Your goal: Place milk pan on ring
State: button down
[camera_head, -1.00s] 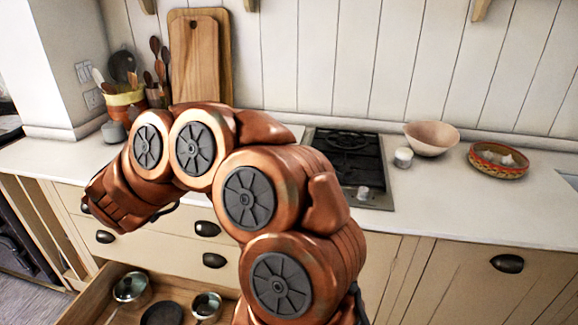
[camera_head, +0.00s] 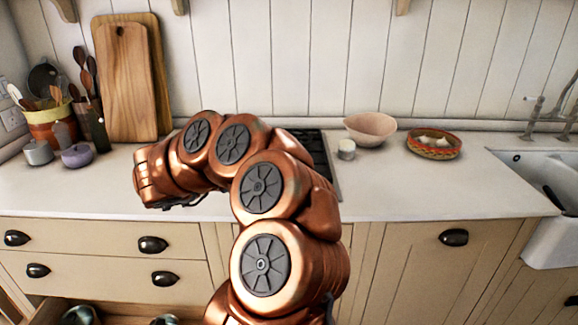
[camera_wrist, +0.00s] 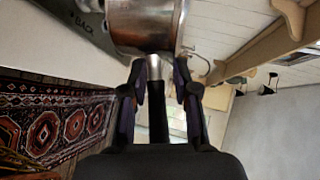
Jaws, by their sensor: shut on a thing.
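The milk pan (camera_wrist: 145,25) is a shiny metal pan at the top of the wrist view, seen from the handle side and only partly in frame. My gripper (camera_wrist: 160,88) is shut on its dark handle (camera_wrist: 157,115), with one finger on each side. A grey panel (camera_wrist: 85,28) lettered "BACK" lies beside the pan at upper left, apparently part of the hob. In the head view the black hob (camera_head: 320,155) shows only at its right part; my arm covers the rest, including the rings' left side. Pan and gripper cannot be made out there.
A pink bowl (camera_head: 371,129), a small white jar (camera_head: 346,150) and a basket (camera_head: 434,144) stand right of the hob. Two lidded pots (camera_head: 77,156), a utensil crock and cutting boards (camera_head: 130,80) stand left. An open drawer with pans is at lower left; a sink (camera_head: 545,170) is right.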

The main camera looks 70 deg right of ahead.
jog(key=shift+s+d, duration=0.3)
jog(key=shift+d, duration=0.1)
jog(key=shift+w+d+f+p, duration=0.1)
jog(key=shift+d+f+p, duration=0.7)
jog(key=shift+d, duration=1.75)
jog(key=shift+w+d+f+p, duration=0.1)
jog(key=shift+d+f+p, duration=0.65)
jog(key=shift+d, duration=1.75)
jog(key=shift+w+d+f+p, duration=0.1)
jog(key=shift+d+f+p, duration=0.7)
jog(key=shift+d, duration=1.75)
jog(key=shift+f, duration=0.15)
jog(key=c, duration=0.9)
grip_release()
jog(key=shift+o, duration=0.2)
jog(key=shift+b+v, duration=1.55)
jog(key=shift+v, duration=4.4)
